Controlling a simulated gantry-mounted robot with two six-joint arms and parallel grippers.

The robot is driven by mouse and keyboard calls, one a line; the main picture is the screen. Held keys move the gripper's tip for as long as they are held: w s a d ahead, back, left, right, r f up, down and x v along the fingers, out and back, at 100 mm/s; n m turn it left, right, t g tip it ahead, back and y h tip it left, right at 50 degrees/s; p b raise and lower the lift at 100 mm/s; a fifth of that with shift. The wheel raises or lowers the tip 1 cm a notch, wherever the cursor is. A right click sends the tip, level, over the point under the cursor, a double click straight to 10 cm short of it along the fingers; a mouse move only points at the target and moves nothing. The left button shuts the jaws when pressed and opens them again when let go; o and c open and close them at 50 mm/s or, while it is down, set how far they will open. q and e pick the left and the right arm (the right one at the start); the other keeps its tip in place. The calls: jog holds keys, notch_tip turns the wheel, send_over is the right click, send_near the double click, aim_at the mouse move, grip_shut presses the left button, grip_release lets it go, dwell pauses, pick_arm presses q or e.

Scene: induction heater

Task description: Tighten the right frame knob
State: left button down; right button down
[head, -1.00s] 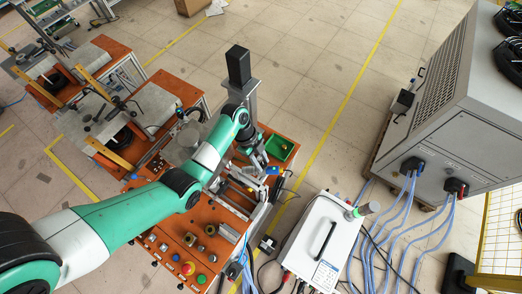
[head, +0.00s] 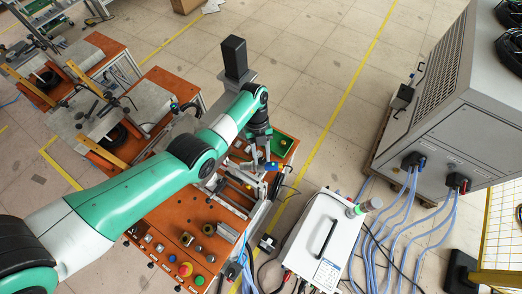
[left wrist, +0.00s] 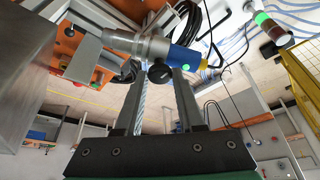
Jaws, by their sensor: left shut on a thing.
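The black round knob (left wrist: 159,74) sits on a silver and blue cylindrical fitting (left wrist: 182,58) in the left wrist view. The fingertips of my left gripper (left wrist: 160,80) stand on either side of the knob and are shut on it. In the head view my left gripper (head: 265,162) reaches down over the right side of the orange bench, beside a small blue part (head: 272,167). The knob itself is too small and covered to make out there. My right gripper is in neither view.
The orange bench (head: 162,222) carries a red emergency button (head: 185,269) and other controls. A green tray (head: 281,146) lies behind the gripper. A white box with a handle (head: 320,242) and blue cables stand to the right. A dark-topped post (head: 234,58) rises behind the arm.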

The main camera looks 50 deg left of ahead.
pick_arm(q)
jog(key=shift+m, duration=0.3)
jog(key=c, duration=0.5)
grip_release()
jog(key=p+v, duration=0.1)
jog(key=v, duration=1)
jog(key=shift+w+r, duration=0.1)
jog(key=shift+r, duration=0.2)
